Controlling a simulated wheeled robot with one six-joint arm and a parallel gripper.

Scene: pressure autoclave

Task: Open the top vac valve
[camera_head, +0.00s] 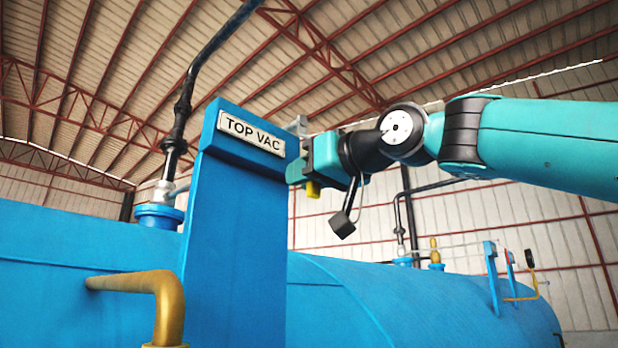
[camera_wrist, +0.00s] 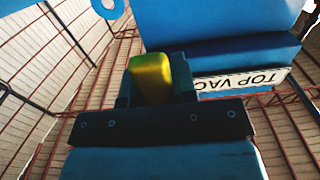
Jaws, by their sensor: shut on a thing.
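The "TOP VAC" label (camera_head: 251,134) is on the head of a blue upright post (camera_head: 235,235) in the head view. It shows upside down in the wrist view (camera_wrist: 244,80). My gripper (camera_head: 297,172) is at the right side of the post head, just below and right of the label. In the wrist view my gripper (camera_wrist: 155,85) is shut on a yellow valve handle (camera_wrist: 152,76), with a dark finger on each side of it. A yellow piece (camera_head: 313,188) also shows under my gripper in the head view. The valve body behind my gripper is mostly hidden.
A large blue autoclave vessel (camera_head: 75,260) lies behind the post. A brass elbow pipe (camera_head: 135,281) is in front at the left. A black pipe (camera_head: 181,110) rises left of the post. Gauges and posts (camera_head: 510,270) stand further right. The air above my arm is open.

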